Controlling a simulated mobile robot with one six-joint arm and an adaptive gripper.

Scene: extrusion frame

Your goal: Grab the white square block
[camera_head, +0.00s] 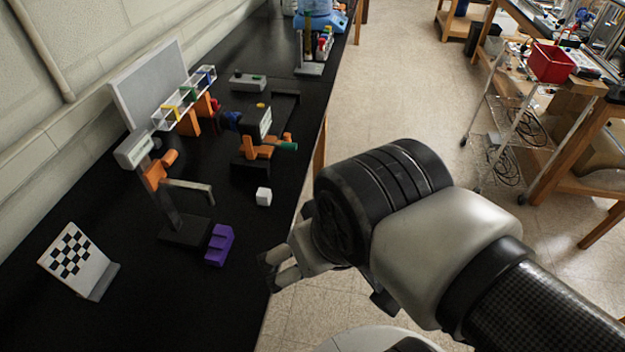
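The white square block (264,196) is a small cube on the black bench top (140,301), close to the bench's right edge. It stands apart from the things around it. My gripper (272,272) is below the block in the picture, at the right edge of the bench, with a clear gap between them. The fingers are small and partly dark against the bench, and nothing shows between them. My arm comes in from the lower right and does not cover the block.
A purple block (219,245) lies left of my gripper. A metal stand with an orange clamp (160,170) and a fixture with a green-tipped part (265,147) stand near the white block. A checkerboard plate (75,255) is at the left. The bench front is mostly clear.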

